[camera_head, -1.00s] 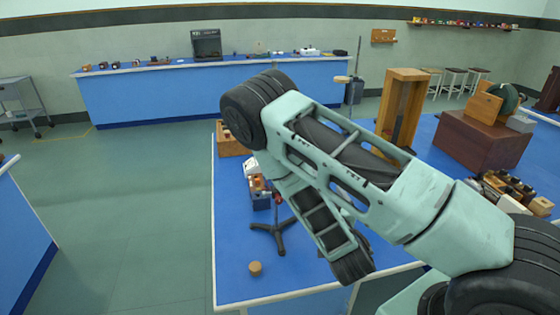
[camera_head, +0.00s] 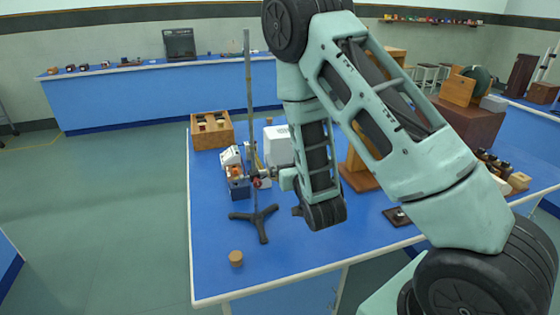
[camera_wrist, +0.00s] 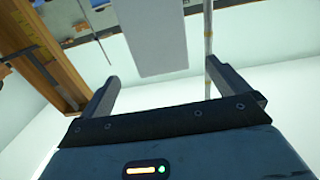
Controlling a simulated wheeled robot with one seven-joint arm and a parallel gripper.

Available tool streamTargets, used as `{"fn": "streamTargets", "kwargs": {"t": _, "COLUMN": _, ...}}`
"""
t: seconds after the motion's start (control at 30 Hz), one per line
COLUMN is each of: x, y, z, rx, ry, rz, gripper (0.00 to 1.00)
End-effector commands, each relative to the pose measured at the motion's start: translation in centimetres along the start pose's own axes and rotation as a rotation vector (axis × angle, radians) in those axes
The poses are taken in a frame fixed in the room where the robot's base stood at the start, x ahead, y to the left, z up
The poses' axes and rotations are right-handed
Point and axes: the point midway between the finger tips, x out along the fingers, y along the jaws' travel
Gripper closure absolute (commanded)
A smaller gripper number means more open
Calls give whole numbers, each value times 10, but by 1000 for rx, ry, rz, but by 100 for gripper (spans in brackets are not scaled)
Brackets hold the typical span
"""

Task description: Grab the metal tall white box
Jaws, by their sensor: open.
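A tall white box (camera_head: 278,146) stands on the blue table, partly hidden behind my arm in the head view. In the wrist view a plain pale grey-white box face (camera_wrist: 158,36) lies ahead, and its near end shows between my fingertips. My gripper (camera_wrist: 162,73) is open, with one finger on each side of that face in the picture and nothing held. I cannot tell how far the box is from the fingers.
A metal rod stand (camera_head: 255,219) with a clamp stands left of my arm; its rod (camera_wrist: 208,45) appears close to the right finger in the wrist view. A wooden frame (camera_wrist: 45,55) is at the left there. A cork (camera_head: 236,258) and wooden box (camera_head: 212,131) are on the table.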

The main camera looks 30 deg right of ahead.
Motion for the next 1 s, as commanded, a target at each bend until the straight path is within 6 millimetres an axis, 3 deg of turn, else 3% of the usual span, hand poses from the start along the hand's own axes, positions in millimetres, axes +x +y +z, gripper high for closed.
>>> {"fn": "streamTargets", "kwargs": {"t": 0.13, "x": 10, "y": 1, "z": 3, "rx": 0, "ry": 4, "rz": 1, "gripper": 0}}
{"fn": "streamTargets", "kwargs": {"t": 0.4, "x": 50, "y": 0, "z": -4, "rx": -1, "ry": 0, "rz": 1, "gripper": 0}}
{"fn": "streamTargets", "kwargs": {"t": 0.67, "x": 67, "y": 0, "z": -6, "rx": -1, "ry": 0, "rz": 1, "gripper": 0}}
{"fn": "streamTargets", "kwargs": {"t": 1.0, "x": 107, "y": 0, "z": -6, "rx": -1, "ry": 0, "rz": 0, "gripper": 0}}
